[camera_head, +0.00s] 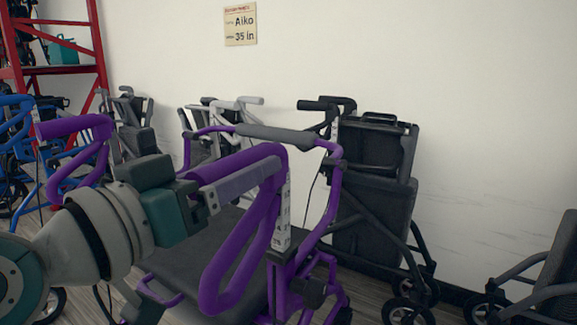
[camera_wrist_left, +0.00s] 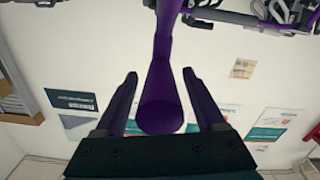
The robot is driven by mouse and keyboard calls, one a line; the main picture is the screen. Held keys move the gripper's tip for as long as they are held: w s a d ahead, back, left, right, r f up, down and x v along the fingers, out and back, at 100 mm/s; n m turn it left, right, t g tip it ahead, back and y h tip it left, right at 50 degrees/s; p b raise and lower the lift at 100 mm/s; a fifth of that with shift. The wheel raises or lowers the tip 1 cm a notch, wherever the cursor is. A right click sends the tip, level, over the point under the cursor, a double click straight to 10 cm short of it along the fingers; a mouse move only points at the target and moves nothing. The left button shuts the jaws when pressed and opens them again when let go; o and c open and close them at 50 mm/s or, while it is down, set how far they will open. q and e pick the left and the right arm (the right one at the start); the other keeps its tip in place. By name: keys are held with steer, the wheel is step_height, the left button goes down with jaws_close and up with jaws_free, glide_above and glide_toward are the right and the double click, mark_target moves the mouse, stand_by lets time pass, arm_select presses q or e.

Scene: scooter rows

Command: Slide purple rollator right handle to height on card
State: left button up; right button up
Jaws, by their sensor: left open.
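The purple rollator (camera_head: 232,262) stands in front of me with a dark seat and a grey backrest bar. In the left wrist view, the handle (camera_wrist_left: 161,108) lies between the two spread fingers of my left gripper (camera_wrist_left: 160,76), with gaps visible on both sides. The rollator's other handle (camera_head: 75,125) is at the left. The wall card (camera_head: 240,24) reads "Aiko" and "35 in". My right gripper is out of view.
A black folded rollator (camera_head: 372,190) stands behind to the right, and another dark one (camera_head: 545,275) at the far right. Grey rollators and a blue one (camera_head: 15,125) stand at the left, near a red shelf (camera_head: 80,70). The white wall is close behind.

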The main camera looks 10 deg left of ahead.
arm_select(q)
steer(key=shift+s, duration=0.15)
steer(key=p+v, duration=0.1)
steer(key=v, duration=0.8)
steer(key=shift+s+a, duration=0.2)
steer(key=shift+s, duration=0.1)
steer(key=s+d+r+m+g+y+p, duration=0.1)
steer(key=s+d+r+g+p, duration=0.2)
steer(key=p, duration=0.5)
steer(key=s+r+m+g+p, duration=0.1)
steer(key=s+r+g+p, duration=0.15)
steer(key=r+p, duration=0.45)
steer(key=s+a+r+n+g+y+p, duration=0.15)
steer(key=s+r+g+p, duration=0.3)
steer(key=p, duration=0.55)
steer(key=s+a+r+g+y+p, duration=0.3)
steer(key=s+r+p, duration=0.25)
steer(key=p, duration=0.45)
step_height(320, 180, up, 35)
steer(key=s+p, duration=0.1)
steer(key=p, duration=3.4)
steer(key=shift+a+p, duration=0.15)
steer(key=shift+p, duration=0.2)
steer(key=shift+y, duration=0.25)
